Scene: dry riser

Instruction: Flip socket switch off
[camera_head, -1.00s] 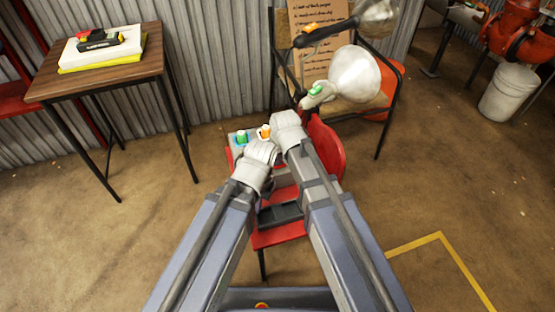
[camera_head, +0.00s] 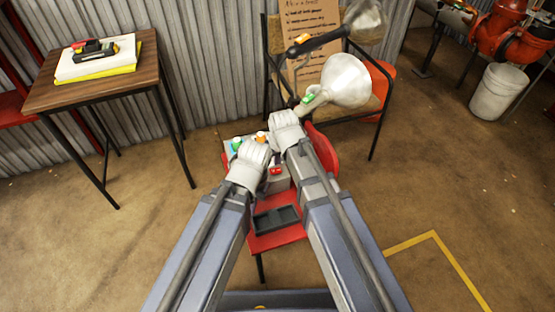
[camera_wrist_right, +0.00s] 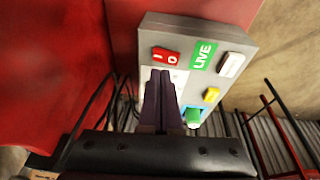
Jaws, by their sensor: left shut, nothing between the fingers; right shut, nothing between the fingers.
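A grey socket box (camera_wrist_right: 194,32) fills the upper middle of the right wrist view. It has a red rocker switch (camera_wrist_right: 167,55) marked I and O, a green LIVE label (camera_wrist_right: 203,55), a white part, a yellow part and a green plug in a blue socket. In the head view, my arms partly hide the box, and its red switch (camera_head: 276,170) shows between them. My right gripper (camera_wrist_right: 161,74) is shut and empty, its tips just below the red switch; I cannot tell whether they touch. My left gripper (camera_head: 262,152) is shut and empty beside the box.
The box rests on a red chair (camera_head: 276,238) with a dark tray (camera_head: 277,219) at its front. A wooden table (camera_head: 48,95) is at left, a white bucket (camera_head: 500,92) at right.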

